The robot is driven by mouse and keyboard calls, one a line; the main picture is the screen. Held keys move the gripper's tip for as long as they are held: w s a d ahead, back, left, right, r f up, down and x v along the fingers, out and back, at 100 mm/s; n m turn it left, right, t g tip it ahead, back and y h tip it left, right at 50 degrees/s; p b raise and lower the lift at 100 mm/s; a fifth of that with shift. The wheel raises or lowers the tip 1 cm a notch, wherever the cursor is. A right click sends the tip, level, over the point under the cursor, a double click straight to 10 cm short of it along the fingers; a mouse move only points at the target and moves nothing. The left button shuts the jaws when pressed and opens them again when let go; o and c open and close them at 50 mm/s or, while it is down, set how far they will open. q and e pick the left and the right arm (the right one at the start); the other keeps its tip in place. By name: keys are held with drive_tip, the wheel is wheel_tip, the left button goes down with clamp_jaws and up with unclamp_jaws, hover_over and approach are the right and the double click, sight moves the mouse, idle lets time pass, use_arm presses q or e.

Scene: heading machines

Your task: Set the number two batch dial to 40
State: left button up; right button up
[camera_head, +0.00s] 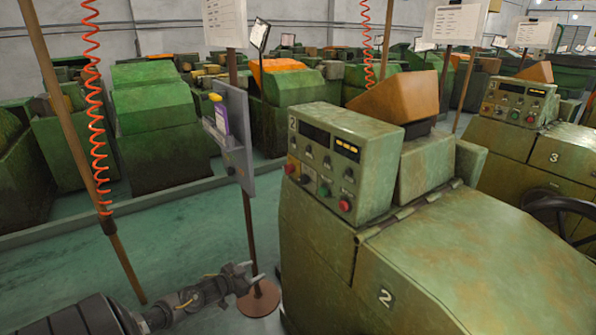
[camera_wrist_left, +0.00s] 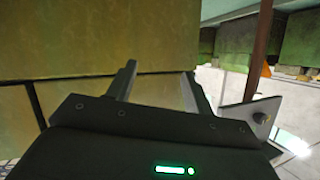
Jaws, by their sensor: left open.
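The machine marked 2 (camera_head: 440,265) is worn green, with a control box (camera_head: 355,122) on top. The box face has a lit display (camera_head: 347,147), a row of small dark dials (camera_head: 327,163), and red, green and dark buttons below. The dial labels and settings are too small to read, so I cannot tell which is the batch dial. My left gripper (camera_head: 256,271) is open and empty, low and left of the machine, well below the panel. In the left wrist view its fingers (camera_wrist_left: 158,70) point towards a worn green panel. My right gripper is not in view.
A post with a grey board (camera_head: 230,140) and yellow-purple item stands left of the control box, on a round brown base (camera_head: 259,299) close to my left gripper. Another machine marked 3 (camera_head: 535,155) is at right. Green floor (camera_head: 190,240) is open at left.

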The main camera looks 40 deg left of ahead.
use_arm(q)
drive_tip(key=w+r+m+t+h+p, duration=0.1)
drive_tip(key=w+r, duration=0.2)
drive_tip(key=r, duration=0.6)
drive_tip(key=w+r+m+t+h+p, duration=0.1)
drive_tip(key=w+r+h, duration=0.15)
drive_tip(key=r, duration=0.65)
drive_tip(key=m+t+h+p, duration=0.1)
drive_tip(key=m+h, duration=0.1)
approach(301, 181)
drive_tip(key=p+x, duration=0.2)
drive_tip(key=x, duration=0.5)
drive_tip(key=shift+r, duration=0.1)
drive_tip(key=shift+p+x, duration=0.4)
drive_tip(key=shift+x, duration=0.45)
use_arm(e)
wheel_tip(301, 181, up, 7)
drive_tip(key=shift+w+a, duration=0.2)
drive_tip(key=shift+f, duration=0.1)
